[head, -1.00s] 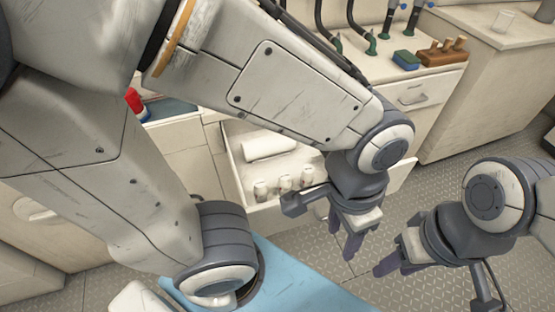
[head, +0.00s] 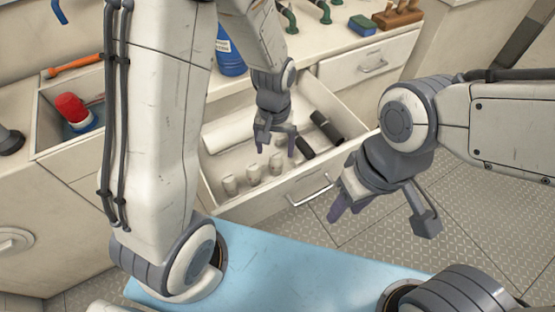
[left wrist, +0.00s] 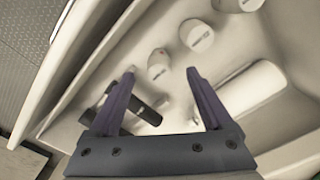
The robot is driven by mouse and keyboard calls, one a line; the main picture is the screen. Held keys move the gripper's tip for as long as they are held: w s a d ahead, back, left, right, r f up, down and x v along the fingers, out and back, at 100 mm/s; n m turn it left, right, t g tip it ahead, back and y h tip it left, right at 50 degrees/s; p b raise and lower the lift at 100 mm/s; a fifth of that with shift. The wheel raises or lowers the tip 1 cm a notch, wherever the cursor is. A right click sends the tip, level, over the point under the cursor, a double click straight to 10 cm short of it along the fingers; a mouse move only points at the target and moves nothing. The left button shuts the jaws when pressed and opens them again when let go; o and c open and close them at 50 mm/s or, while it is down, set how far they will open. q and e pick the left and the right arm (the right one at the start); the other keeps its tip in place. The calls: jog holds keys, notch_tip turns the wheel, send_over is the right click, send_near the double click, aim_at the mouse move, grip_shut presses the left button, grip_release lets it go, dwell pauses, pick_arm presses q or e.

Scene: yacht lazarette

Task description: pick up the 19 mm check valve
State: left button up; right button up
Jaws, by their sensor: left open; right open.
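Three upright pale cylindrical fittings (head: 229,186) (head: 253,174) (head: 276,163) stand in a row in the open drawer. They also show in the left wrist view (left wrist: 160,65), with small dark marks on their tops. I cannot read which is the 19 mm check valve. A dark cylindrical piece lies near them in the left wrist view (left wrist: 148,112), partly behind my fingers. My left gripper (head: 277,146) is open and empty above the drawer, just beyond the row; its fingers also show in the left wrist view (left wrist: 160,90). My right gripper (head: 347,207) is open outside the drawer front.
The drawer (head: 265,198) has raised walls and a handle (head: 311,190) in front. A black cylinder (head: 328,126) and a pale roll (left wrist: 250,88) lie inside. A blue surface (head: 290,265) lies in front.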

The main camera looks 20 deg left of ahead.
aim_at(275, 157)
pick_arm(q)
notch_tip(275, 157, down, 4)
jog(key=shift+r+b, duration=0.15)
jog(key=shift+b, duration=0.25)
jog(key=f, duration=0.1)
jog(key=f+b, duration=0.1)
jog(key=f, duration=0.2)
jog(key=shift+w+f, duration=0.1)
jog(key=shift+w, duration=0.25)
jog(key=shift+f+b, duration=0.35)
jog(key=shift+f, duration=0.2)
grip_shut()
